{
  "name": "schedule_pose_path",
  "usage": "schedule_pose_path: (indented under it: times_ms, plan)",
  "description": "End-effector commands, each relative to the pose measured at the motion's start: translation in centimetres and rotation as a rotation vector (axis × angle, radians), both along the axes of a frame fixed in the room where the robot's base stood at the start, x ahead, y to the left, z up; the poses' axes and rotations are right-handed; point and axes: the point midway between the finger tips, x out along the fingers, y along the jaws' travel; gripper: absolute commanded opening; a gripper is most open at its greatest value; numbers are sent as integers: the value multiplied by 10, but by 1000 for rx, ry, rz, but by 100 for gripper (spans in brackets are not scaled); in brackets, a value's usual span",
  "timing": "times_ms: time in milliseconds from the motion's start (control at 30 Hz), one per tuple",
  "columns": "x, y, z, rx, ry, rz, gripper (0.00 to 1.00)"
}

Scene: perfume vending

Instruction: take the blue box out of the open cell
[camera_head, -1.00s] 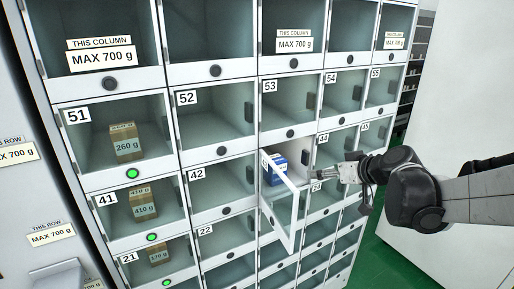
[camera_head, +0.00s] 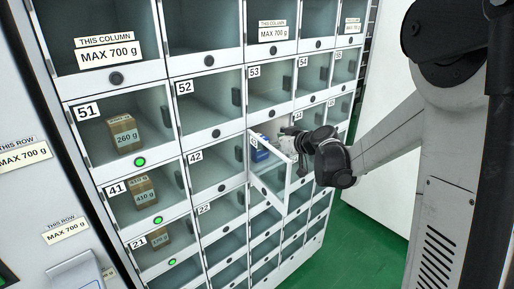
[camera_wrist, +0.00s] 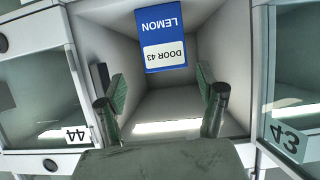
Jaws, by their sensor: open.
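The blue box (camera_head: 260,152) stands inside the open cell 43. In the wrist view my gripper (camera_wrist: 162,100) is open and empty. Its two fingers are spread wide, with the box beyond them and apart from them.
Closed glass cells surround the open one, with cell 44 (camera_wrist: 40,105) beside it. The cell's walls lie close on both sides of my fingers. Brown boxes, such as the 260 g one (camera_head: 124,133), stand in cells at the left. Green floor (camera_head: 350,235) is clear at the lower right.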

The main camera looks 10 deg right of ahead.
Motion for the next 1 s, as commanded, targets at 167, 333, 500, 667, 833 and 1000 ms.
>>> schedule_pose_path:
  times_ms: [167, 333, 500, 667, 833, 1000]
  plan:
    - [12, 6, -6, -1, -1, -1, 70]
    - [20, 12, -7, -2, -1, 1, 70]
    - [38, 28, -12, -1, -1, 2, 70]
    - [51, 33, -19, 0, 1, 0, 70]
    - [56, 35, -22, 0, 0, -1, 70]
    - [55, 34, -22, 0, 0, -1, 70]
